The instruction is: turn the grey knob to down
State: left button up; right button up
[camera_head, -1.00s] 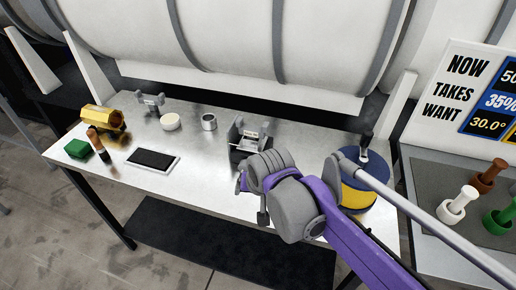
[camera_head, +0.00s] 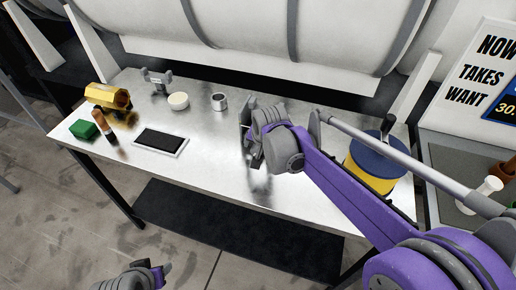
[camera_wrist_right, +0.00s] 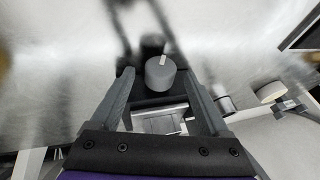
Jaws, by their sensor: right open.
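The grey knob (camera_wrist_right: 160,74) is a short round cylinder with a white pointer that points up and slightly right in the right wrist view. It sits on a dark mount (camera_wrist_right: 148,98) between the tips of my right gripper (camera_wrist_right: 156,80), which is open. I cannot tell whether a finger touches it. In the head view my right gripper (camera_head: 254,150) is at the grey stand (camera_head: 246,118) on the table, and my arm hides the knob. My left gripper (camera_head: 150,276) shows only partly at the bottom left, away from the table; its jaws are unclear.
The metal table (camera_head: 205,150) holds a tablet (camera_head: 161,141), a green block (camera_head: 83,129), a yellow hollow part (camera_head: 108,97), a white round bowl (camera_head: 178,101) and a metal cup (camera_head: 219,101). A blue-and-yellow drum (camera_head: 376,165) stands right of my arm. A large white cylinder lies behind.

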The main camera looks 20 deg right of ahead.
jog(key=shift+w+f, duration=0.25)
jog(key=shift+f, duration=0.3)
grip_shut()
jog(key=shift+w+a+g+h, duration=0.15)
jog(key=shift+a+g+h, duration=0.1)
jog(key=shift+g+h, duration=0.55)
jog(key=shift+n+g+h, duration=0.5)
jog(key=shift+g+h, duration=0.1)
jog(key=shift+h, duration=0.6)
